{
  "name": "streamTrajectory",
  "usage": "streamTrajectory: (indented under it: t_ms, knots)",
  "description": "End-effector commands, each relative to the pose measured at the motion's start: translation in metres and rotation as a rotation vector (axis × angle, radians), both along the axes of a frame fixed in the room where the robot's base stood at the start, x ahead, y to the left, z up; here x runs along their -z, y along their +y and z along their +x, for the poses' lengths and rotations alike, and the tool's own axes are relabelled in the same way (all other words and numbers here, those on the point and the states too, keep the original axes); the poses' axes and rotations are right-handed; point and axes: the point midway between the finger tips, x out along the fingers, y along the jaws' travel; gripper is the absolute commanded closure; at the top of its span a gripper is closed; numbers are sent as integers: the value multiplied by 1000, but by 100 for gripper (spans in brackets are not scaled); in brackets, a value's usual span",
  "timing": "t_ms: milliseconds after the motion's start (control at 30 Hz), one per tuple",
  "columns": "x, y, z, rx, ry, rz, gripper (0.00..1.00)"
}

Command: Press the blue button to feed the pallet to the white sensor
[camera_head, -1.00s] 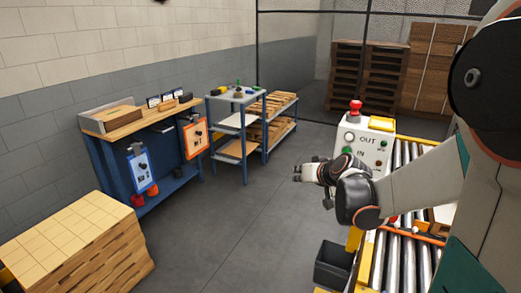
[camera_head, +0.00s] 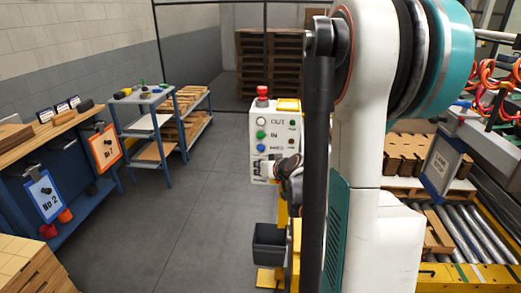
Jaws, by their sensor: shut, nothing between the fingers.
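My gripper (camera_head: 276,168) is shut and empty, partly hidden behind my own arm, just below and right of the blue button. I cannot tell whether it touches the box. Wooden pallet pieces (camera_head: 438,233) lie by the rollers (camera_head: 470,235) at the right. I cannot make out the white sensor.
A dark bin (camera_head: 269,244) hangs below the box. A blue workbench (camera_head: 70,222) and a shelf cart (camera_head: 150,128) stand at the left, and a wooden stack (camera_head: 28,270) at the lower left. The grey floor (camera_head: 170,220) between is clear. My arm blocks the centre right.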

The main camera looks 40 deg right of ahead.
Motion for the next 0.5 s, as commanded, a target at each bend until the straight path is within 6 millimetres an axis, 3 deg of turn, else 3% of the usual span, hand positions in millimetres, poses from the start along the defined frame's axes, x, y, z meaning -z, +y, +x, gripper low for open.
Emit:
streamTrajectory:
  t_ms: [500]
  knots:
    - [0,-49,41,0,0,0,100]
